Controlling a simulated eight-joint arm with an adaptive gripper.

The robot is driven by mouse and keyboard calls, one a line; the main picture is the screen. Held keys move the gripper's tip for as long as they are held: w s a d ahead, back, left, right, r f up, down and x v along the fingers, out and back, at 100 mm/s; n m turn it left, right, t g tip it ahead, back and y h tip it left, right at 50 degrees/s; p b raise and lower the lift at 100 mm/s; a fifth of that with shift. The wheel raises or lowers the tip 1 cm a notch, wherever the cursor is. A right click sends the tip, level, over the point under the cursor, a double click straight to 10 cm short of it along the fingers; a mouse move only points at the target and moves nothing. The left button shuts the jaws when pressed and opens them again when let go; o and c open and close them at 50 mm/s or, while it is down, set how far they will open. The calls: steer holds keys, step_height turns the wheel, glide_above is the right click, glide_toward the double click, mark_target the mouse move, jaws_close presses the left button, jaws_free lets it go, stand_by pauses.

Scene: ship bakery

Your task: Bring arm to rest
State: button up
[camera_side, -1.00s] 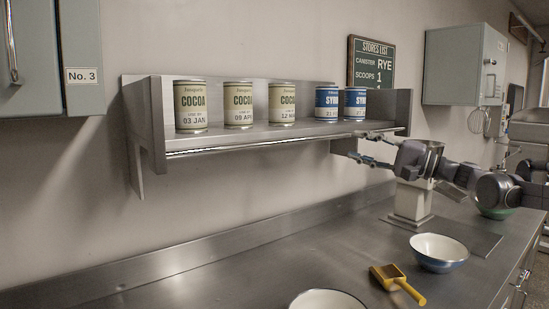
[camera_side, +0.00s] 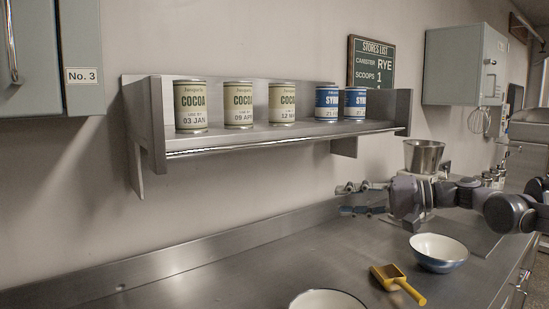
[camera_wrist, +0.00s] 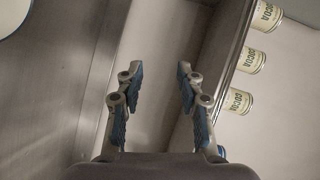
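My gripper (camera_side: 352,199) is open and empty in the side view, in front of the wall and below the right end of the shelf. Its fingers point left, above the steel counter. In the wrist view my gripper (camera_wrist: 158,80) shows two blue-padded fingers spread apart with nothing between them. My arm reaches in from the right.
A steel pot (camera_side: 424,155) stands behind my arm. A blue-rimmed bowl (camera_side: 439,252), a yellow scoop (camera_side: 397,283) and another bowl (camera_side: 327,300) sit on the counter (camera_side: 240,270).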

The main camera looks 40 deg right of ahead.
steer(key=s+a+f+n+g+h, duration=0.1)
steer(key=s+a+f+n+g, duration=0.1)
steer(key=f, duration=0.4)
steer(key=s+a+f+n+g+h, duration=0.2)
steer(key=s+f, duration=0.2)
steer(key=f, duration=0.2)
steer(key=s+a+f+n+g+h, duration=0.1)
steer(key=s+a+f+n+g, duration=0.1)
steer(key=f, duration=0.4)
steer(key=shift+s+a+h, duration=0.15)
steer(key=shift+s+h, duration=0.15)
steer(key=shift+s, duration=0.55)
steer(key=s+d+f+n+h, duration=0.1)
steer(key=f, duration=0.1)
steer(key=s+d+f+n+h, duration=0.1)
steer(key=s+f+n+h, duration=0.1)
steer(key=shift+s+d, duration=0.1)
steer(key=shift+d, duration=0.1)
